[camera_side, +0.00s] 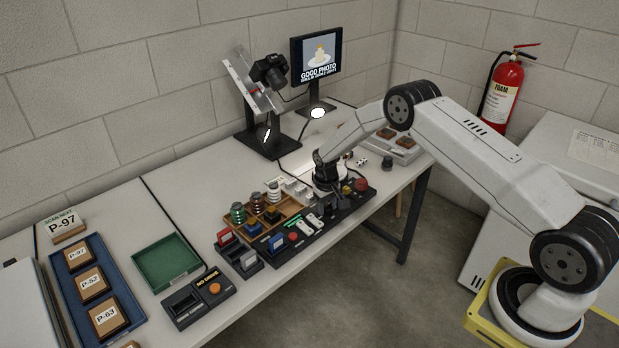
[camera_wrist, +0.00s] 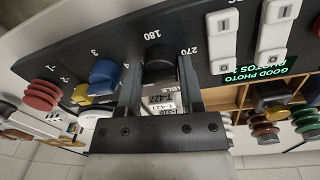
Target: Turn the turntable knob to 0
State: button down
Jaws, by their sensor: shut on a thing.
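In the wrist view, the black turntable knob (camera_wrist: 158,54) sits on the dark control panel (camera_wrist: 60,58), with the marks 180 and 270 printed by it. My gripper (camera_wrist: 159,72) has one finger on each side of the knob and is shut on it. The knob's pointer line and its 0 mark are hidden, so I cannot tell its setting. A label ending in "ABLE" shows partly between the fingers. In the side view, my gripper (camera_side: 329,196) is down at the right part of the panel, and the knob is hidden there.
Close to the fingers are a blue knob (camera_wrist: 104,74), white switches (camera_wrist: 223,42) and a red push button (camera_wrist: 42,96). In the side view, a wooden tray (camera_side: 262,220) with insulators lies left of my gripper. A camera stand (camera_side: 268,140) and monitor (camera_side: 316,62) stand behind.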

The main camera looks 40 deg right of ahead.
jog(key=shift+a, duration=0.1)
jog(key=n, duration=0.9)
jog(key=shift+t, duration=0.3)
jog(key=n, duration=0.4)
jog(key=shift+s+n, duration=0.1)
jog(key=shift+n, duration=2)
jog(key=shift+c, duration=1.4)
grip_release()
jog(key=shift+r, duration=0.15)
